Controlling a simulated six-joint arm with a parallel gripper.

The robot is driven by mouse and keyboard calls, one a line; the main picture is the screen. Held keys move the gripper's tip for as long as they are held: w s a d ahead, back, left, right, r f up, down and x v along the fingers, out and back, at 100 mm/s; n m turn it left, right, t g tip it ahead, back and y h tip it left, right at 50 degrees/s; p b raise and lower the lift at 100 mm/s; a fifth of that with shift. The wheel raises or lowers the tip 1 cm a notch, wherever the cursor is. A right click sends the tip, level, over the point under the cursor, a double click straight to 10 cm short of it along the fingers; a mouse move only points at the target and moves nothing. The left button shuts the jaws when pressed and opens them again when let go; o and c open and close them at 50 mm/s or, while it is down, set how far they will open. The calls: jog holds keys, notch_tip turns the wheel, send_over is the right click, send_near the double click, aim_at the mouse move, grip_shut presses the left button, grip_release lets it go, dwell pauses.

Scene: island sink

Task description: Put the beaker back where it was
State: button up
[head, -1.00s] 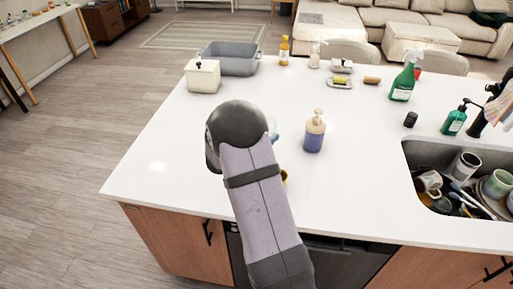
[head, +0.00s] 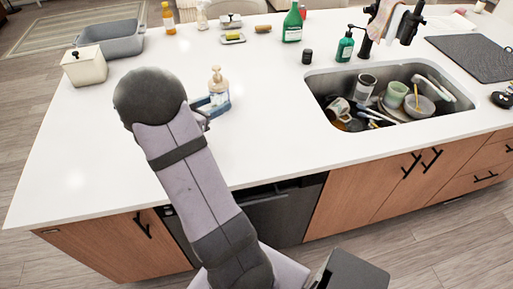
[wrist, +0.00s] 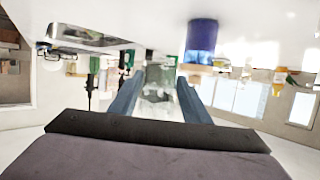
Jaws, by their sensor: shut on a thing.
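My gripper (wrist: 158,88) is shut on a clear glass beaker (wrist: 156,103), which shows between the two blue-grey fingers in the wrist view. That view is upside down, with the white countertop along its top. In the head view my gripper (head: 214,108) is low over the counter, in front of a soap dispenser (head: 216,80) with a cream pump top. The dispenser's purple-blue body (wrist: 201,40) is beside the fingers in the wrist view. In the head view my arm and fingers hide most of the beaker, and I cannot tell whether it touches the counter.
The sink (head: 318,82) at right holds mugs, bowls and utensils. A white canister (head: 84,67) and a grey tub (head: 112,45) stand at back left. A green spray bottle (head: 293,24) and a teal pump bottle (head: 345,46) stand behind. The counter's front middle is clear.

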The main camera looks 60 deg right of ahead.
jog(key=s+d+m+g+y+b, duration=0.15)
jog(key=s+m+g, duration=0.3)
jog(key=s, duration=0.75)
jog(key=shift+g, duration=0.25)
jog(key=shift+s+d+f, duration=0.1)
jog(key=shift+f, duration=2.45)
jog(key=shift+s+f, duration=0.1)
jog(key=shift+f, duration=2.4)
jog(key=shift+f, duration=0.2)
jog(key=o, duration=1.2)
jog(key=shift+r, duration=0.25)
jog(key=shift+w+a, duration=0.15)
jog(key=shift+a, duration=0.1)
jog(key=b+v, duration=0.2)
jog(key=v, duration=0.9)
jog(key=shift+w+a, duration=0.1)
jog(key=shift+a, duration=0.1)
